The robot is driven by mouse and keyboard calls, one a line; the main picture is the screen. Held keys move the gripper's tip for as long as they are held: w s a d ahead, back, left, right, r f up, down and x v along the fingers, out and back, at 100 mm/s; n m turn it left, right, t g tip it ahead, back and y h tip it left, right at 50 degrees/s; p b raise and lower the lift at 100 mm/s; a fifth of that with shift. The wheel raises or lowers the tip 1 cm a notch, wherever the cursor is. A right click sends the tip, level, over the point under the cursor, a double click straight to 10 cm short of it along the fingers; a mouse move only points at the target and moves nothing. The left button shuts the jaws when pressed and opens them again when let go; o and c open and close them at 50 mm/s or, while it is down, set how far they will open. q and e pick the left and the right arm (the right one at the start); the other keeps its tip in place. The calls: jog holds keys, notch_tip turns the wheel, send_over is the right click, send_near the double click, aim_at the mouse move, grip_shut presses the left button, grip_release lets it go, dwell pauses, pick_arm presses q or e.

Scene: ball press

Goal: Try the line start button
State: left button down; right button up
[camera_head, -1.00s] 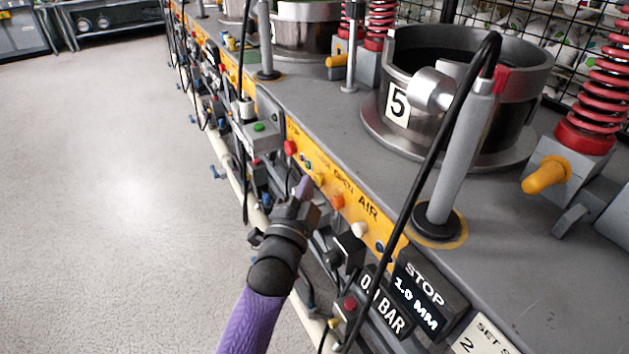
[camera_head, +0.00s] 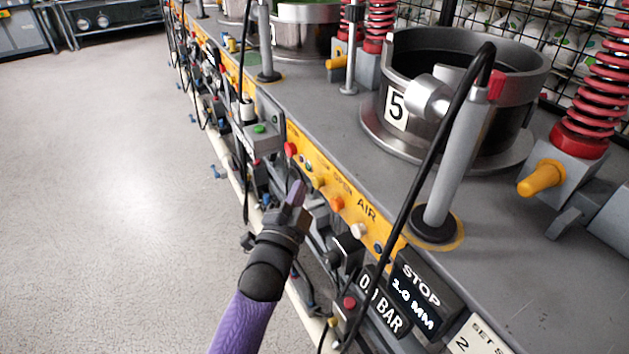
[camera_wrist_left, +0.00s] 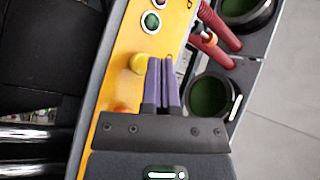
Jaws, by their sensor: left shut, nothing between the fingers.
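My left gripper (camera_head: 297,188) is shut and empty in front of the yellow control strip (camera_head: 367,212) on the bench's front edge. Its purple fingers also show close together in the left wrist view (camera_wrist_left: 162,65), beside a yellow button (camera_wrist_left: 139,64); contact cannot be told. In that view a small white-ringed button (camera_wrist_left: 151,22) sits beyond the fingertips, and an orange button (camera_wrist_left: 122,110) lies nearer the wrist. In the head view the strip carries a red button (camera_head: 290,149) and an orange button (camera_head: 337,203). I cannot read which one is labelled line start. My right gripper is not in view.
A steel pot marked 5 (camera_head: 397,106) and a grey post (camera_head: 453,150) with a black cable stand on the bench. A grey box with a green button (camera_head: 260,129) juts out left of the strip. The floor (camera_head: 120,200) at left is clear.

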pick_arm(q)
jog(key=s+a+p, duration=0.1)
jog(key=s+a, duration=0.1)
jog(key=a+p, duration=0.1)
jog(key=a, duration=0.1)
jog(key=shift+s+a+p, duration=0.1)
jog(key=shift+s+p, duration=0.2)
jog(key=shift+s, duration=0.1)
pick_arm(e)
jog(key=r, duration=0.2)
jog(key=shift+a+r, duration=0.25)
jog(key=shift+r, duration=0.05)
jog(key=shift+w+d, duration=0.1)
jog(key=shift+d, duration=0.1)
